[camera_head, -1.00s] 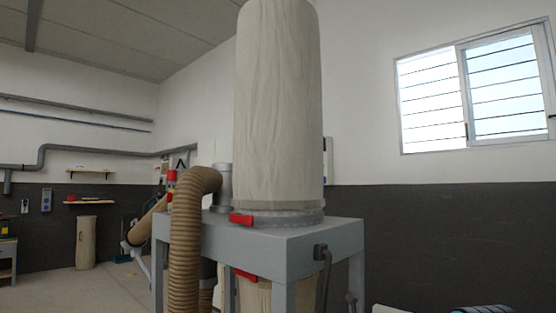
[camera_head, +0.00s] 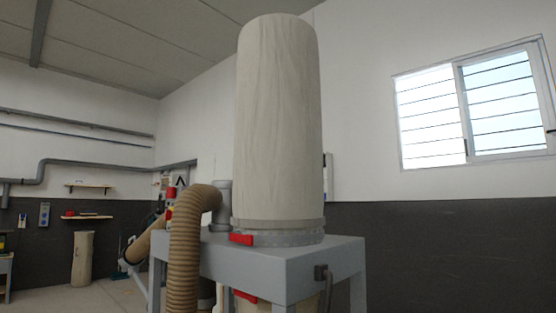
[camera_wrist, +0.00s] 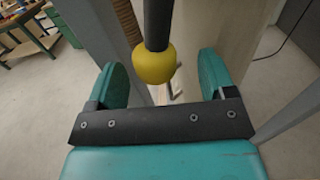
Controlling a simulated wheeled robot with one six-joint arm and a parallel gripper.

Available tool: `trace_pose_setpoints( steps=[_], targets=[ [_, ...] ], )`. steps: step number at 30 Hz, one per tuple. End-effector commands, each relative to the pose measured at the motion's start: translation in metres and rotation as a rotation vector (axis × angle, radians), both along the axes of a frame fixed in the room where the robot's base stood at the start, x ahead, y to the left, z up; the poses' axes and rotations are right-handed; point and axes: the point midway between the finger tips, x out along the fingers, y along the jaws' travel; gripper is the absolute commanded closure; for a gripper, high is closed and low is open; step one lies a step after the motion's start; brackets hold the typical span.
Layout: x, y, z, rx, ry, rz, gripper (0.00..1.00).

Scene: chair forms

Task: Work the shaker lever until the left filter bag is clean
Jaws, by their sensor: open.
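A tall cream filter bag (camera_head: 278,125) stands upright on the grey stand (camera_head: 270,262); its cloth has faint vertical creases, and I cannot tell how much dust is on it. It is the only upper bag in view. In the wrist view, a dark lever (camera_wrist: 158,22) ends in a yellow ball knob (camera_wrist: 154,63). My gripper (camera_wrist: 163,75) is open, its two teal fingers on either side of the knob with a gap at each side. I cannot tell whether the knob is fully between the fingertips. My gripper is not in the head view.
A ribbed brown hose (camera_head: 185,255) bends down at the stand's left.

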Motion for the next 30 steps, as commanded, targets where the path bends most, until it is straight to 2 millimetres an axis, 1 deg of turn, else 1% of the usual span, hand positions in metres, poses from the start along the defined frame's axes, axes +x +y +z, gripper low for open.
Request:
trace_pose_setpoints(
  steps=[1,3,18,21,30],
  targets=[
    [-0.005,-0.006,0.003,0.001,0.003,-0.002,0.23],
    [-0.011,-0.012,0.002,0.001,0.003,-0.002,0.23],
    [-0.054,-0.054,0.001,0.001,0.001,-0.002,0.23],
    [-0.058,-0.059,0.001,0.001,-0.001,-0.002,0.23],
    [-0.059,-0.059,0.001,0.001,-0.001,-0.001,0.23]
  ],
)
